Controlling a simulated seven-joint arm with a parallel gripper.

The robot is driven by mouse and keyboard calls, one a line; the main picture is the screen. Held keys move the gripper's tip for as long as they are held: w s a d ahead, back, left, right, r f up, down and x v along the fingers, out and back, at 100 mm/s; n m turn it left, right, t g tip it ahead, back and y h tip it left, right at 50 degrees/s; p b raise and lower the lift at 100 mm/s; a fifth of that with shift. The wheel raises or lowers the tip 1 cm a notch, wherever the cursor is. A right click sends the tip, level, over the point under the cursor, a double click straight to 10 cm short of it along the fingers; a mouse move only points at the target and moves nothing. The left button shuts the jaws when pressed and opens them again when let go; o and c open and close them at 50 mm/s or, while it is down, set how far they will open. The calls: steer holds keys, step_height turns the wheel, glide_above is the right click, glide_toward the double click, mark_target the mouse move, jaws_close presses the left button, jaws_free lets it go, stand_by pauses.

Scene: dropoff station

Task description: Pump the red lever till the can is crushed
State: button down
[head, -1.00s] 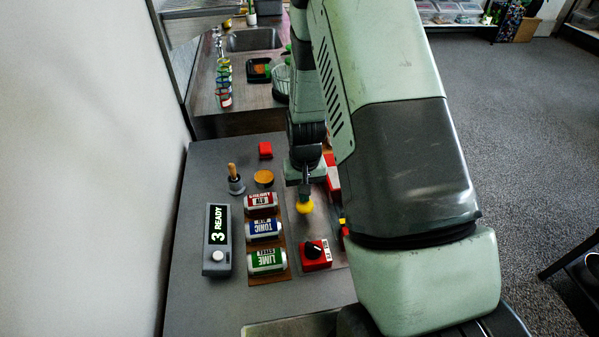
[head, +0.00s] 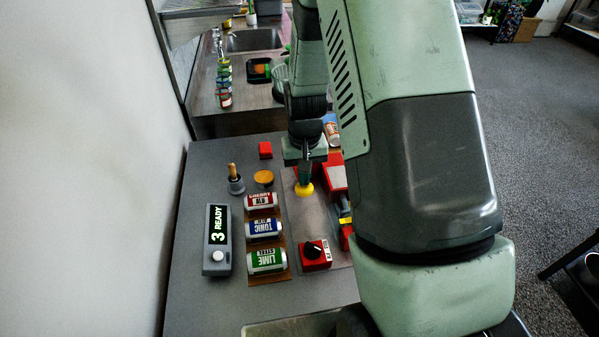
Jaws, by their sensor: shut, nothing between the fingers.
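My gripper (head: 304,172) points down over the grey worktop and appears shut and empty, its tips small from here. A round yellow knob (head: 304,189) shows right at its tips; I cannot tell whether they touch it. Red machine parts (head: 336,177) stand just right of the gripper, partly hidden behind my arm. I cannot make out the red lever's full shape. A can with an orange-brown label (head: 332,132) shows behind the red parts. A red can (head: 261,200), a blue can (head: 264,228) and a green can (head: 267,260) lie on their sides on a brown strip.
A grey display box (head: 217,240) reading "3 READY" stands left of the cans. A red box with a black knob (head: 315,255) sits at the front. A wooden-handled tool (head: 235,180), an orange disc (head: 263,177) and a red block (head: 265,150) stand farther back. The left worktop is mostly clear.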

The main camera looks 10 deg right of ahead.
mark_target(304, 192)
steer(key=shift+s+f, duration=0.2)
steer(key=shift+f, duration=0.45)
steer(key=shift+s+f, duration=0.2)
steer(key=shift+f, duration=0.55)
steer(key=shift+f, duration=1.25)
